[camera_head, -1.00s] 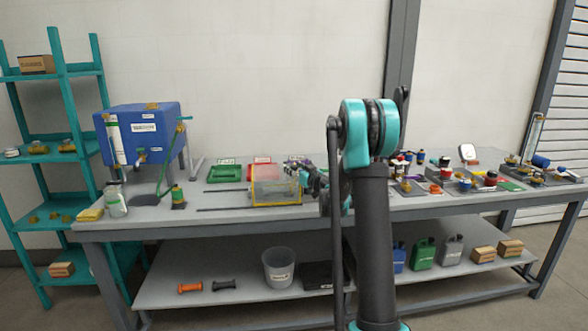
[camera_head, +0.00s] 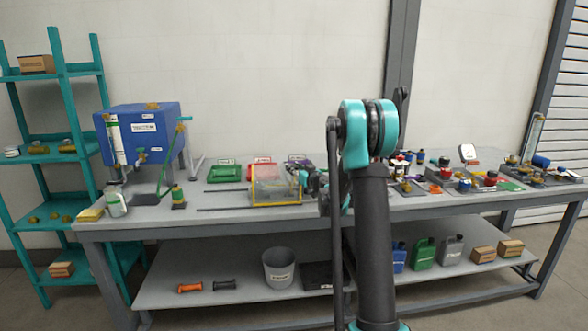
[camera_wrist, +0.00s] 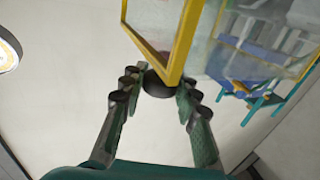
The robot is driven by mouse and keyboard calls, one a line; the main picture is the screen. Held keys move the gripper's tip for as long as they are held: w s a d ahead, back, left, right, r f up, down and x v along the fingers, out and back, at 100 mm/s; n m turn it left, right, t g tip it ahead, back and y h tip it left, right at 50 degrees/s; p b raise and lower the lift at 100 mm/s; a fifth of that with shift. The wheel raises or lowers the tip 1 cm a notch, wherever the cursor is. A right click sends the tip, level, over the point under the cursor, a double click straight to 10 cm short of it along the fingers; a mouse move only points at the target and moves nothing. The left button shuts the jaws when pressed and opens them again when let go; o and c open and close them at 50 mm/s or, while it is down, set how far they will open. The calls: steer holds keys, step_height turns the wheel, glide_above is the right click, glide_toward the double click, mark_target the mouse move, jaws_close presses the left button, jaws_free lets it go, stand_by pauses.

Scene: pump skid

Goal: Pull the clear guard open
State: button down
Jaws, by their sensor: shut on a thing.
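The clear guard (camera_head: 270,183), a see-through box with a yellow frame, stands on the bench left of my arm. In the wrist view its yellow frame (camera_wrist: 183,45) and clear panels fill the upper middle and right. A dark round knob (camera_wrist: 158,84) sits at the frame's near corner. My gripper (camera_wrist: 156,88) has its two fingers on either side of this knob and is shut on it. In the head view my gripper (camera_head: 309,181) is at the guard's right side, partly hidden by my arm. The fingers' exact contact is hard to see there.
Green (camera_head: 224,173) and red (camera_head: 262,163) trays lie behind the guard. Thin dark rails lie on the bench to its left. A blue tank (camera_head: 143,132) stands further left. Several small parts crowd the bench right of my arm.

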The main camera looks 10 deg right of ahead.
steer(key=a, duration=2.2)
steer(key=shift+a, duration=0.1)
steer(key=c, duration=1.1)
jaws_free()
steer(key=shift+s, duration=0.1)
steer(key=v, duration=1.2)
